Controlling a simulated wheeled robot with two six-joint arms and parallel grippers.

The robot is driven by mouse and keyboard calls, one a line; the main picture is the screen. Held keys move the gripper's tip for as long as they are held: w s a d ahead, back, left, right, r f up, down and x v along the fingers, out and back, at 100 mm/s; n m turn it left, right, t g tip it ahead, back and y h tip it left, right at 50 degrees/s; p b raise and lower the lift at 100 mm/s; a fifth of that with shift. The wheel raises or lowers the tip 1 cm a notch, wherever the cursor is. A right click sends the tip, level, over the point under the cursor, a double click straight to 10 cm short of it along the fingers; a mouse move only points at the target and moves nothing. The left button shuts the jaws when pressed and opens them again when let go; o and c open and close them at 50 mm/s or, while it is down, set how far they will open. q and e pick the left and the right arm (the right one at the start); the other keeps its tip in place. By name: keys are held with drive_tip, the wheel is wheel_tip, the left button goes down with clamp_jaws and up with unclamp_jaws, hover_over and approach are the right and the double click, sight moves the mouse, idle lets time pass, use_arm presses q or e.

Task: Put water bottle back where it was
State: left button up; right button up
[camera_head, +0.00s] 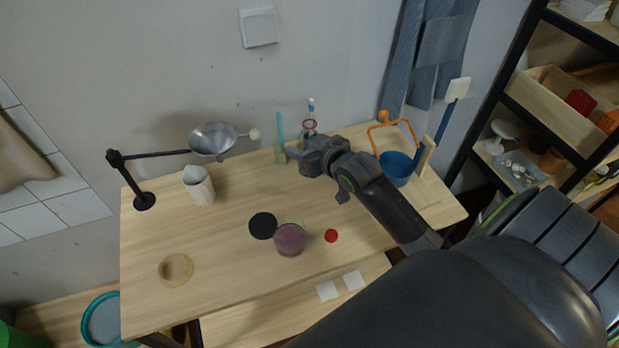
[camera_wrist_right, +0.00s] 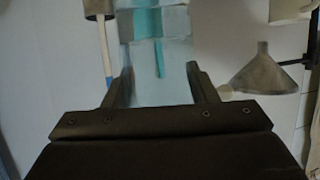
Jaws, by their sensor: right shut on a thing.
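The water bottle (camera_wrist_right: 160,88) is a clear, pale blue-tinted body between the two fingers of my right gripper in the right wrist view. A teal upright strip shows through or behind it. In the head view my right gripper (camera_head: 294,152) is over the back of the wooden table, shut on the bottle. The gripper hides most of the bottle there, and I cannot tell whether its base touches the table. My left gripper is not in view.
On the table (camera_head: 225,290), a teal upright strip (camera_head: 280,128) and a brush (camera_head: 311,104) stand near the gripper.

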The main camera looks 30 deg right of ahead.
wheel_tip(320, 180, down, 9)
drive_tip(key=shift+r+p, duration=0.1)
drive_tip(key=shift+p, duration=0.3)
drive_tip(key=shift+f, duration=0.4)
drive_tip(key=shift+f, duration=0.2)
drive_tip(key=o, duration=1.1)
drive_tip(key=shift+r, duration=0.1)
